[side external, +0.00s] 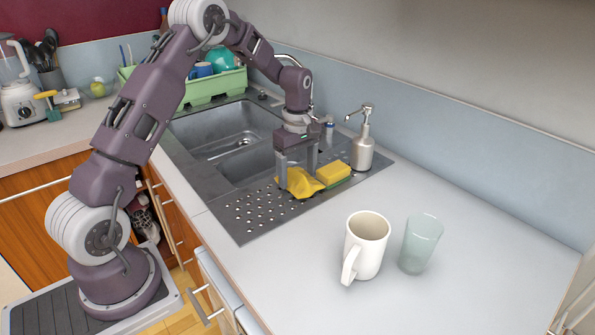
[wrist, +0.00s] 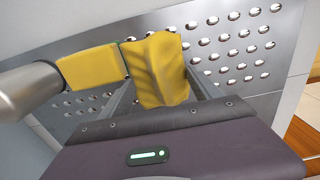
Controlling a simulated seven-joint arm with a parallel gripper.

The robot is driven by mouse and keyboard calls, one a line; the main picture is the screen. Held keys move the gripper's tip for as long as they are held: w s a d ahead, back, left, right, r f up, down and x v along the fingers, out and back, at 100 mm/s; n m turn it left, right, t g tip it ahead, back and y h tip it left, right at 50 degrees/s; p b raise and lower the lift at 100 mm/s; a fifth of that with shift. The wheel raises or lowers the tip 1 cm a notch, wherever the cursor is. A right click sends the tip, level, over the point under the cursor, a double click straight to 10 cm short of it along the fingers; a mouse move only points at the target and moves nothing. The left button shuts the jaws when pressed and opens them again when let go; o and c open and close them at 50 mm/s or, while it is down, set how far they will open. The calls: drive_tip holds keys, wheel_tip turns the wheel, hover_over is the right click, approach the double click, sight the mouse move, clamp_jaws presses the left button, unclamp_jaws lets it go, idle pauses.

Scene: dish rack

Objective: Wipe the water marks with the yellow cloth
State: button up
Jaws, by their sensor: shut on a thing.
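The yellow cloth (side external: 301,183) is a crumpled piece between the fingers of my gripper (side external: 297,172), low over the perforated metal drainboard. It also shows in the wrist view (wrist: 158,70), bunched between the two fingers. My gripper is shut on the cloth. I cannot tell whether the cloth touches the drainboard. I cannot make out any water marks in either view.
A yellow sponge (side external: 333,173) lies right beside the cloth. A soap dispenser (side external: 363,148) stands behind it. The drainboard (side external: 250,222) is bare at the front. A white mug (side external: 366,247) and a glass (side external: 421,245) stand on the counter at right. The sink (side external: 225,135) is at left.

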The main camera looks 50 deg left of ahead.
drive_tip(key=shift+f, duration=0.5)
